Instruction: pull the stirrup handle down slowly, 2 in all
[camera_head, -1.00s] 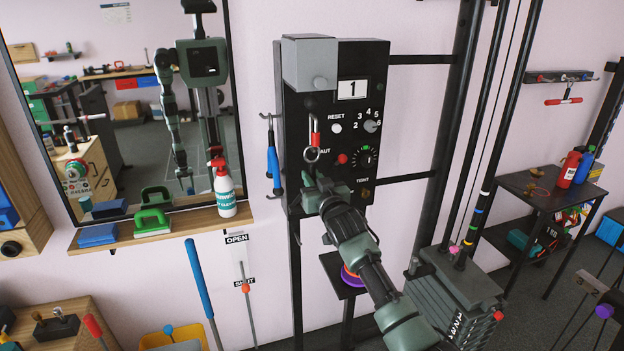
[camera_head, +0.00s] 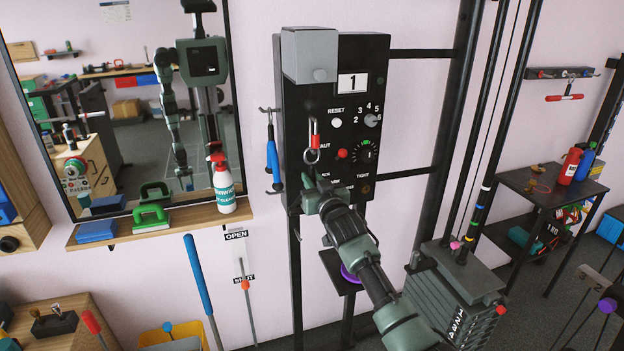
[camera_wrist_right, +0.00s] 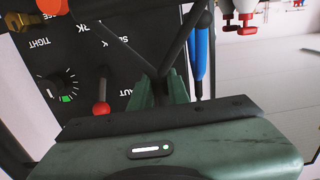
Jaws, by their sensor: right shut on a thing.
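A black machine panel (camera_head: 334,185) stands on the wall side, with a counter (camera_head: 352,84) reading 1. My left gripper is not directly in view.
A weight stack (camera_head: 455,300) with thin rods stands right of my right arm. A mirror (camera_head: 110,110) is farther left, above a shelf (camera_head: 150,228) with a spray bottle (camera_head: 223,187).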

